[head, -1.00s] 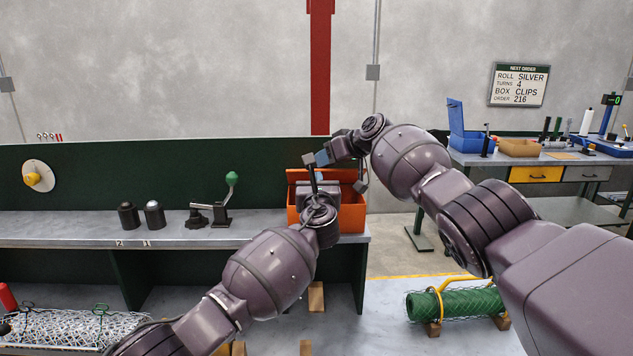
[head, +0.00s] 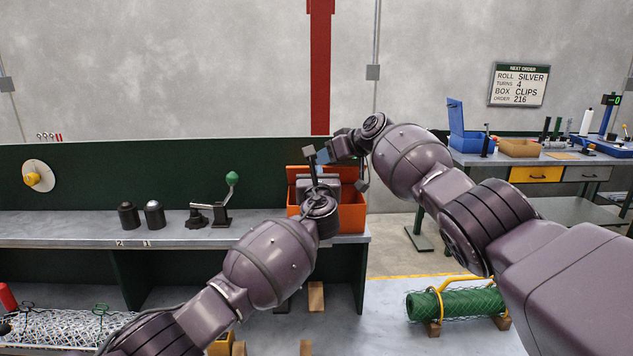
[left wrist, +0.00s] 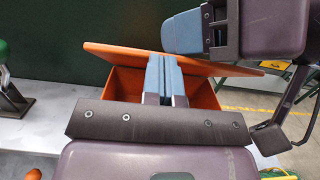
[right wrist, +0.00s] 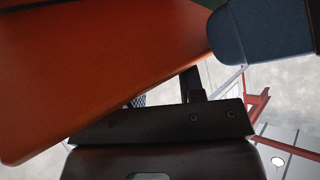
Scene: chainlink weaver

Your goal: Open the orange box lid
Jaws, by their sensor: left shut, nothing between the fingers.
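The orange box (head: 350,218) stands at the right end of the grey bench. Its lid (left wrist: 110,54) is tilted up at the back and the box interior shows below it in the left wrist view. My left gripper (left wrist: 167,75) is shut and empty, its blue fingers in front of the lid and over the box opening. My right gripper (head: 322,157) is above the box by the lid's upper edge; its blue fingertip side also shows in the left wrist view (left wrist: 182,30). The lid (right wrist: 90,70) fills much of the right wrist view and hides the right fingers' gap.
A green-knobbed lever tool (head: 222,200) and two dark cylinders (head: 127,216) stand left on the bench. A green mesh roll (head: 470,303) lies on the floor stand at right. A blue box (head: 465,138) is on the far bench.

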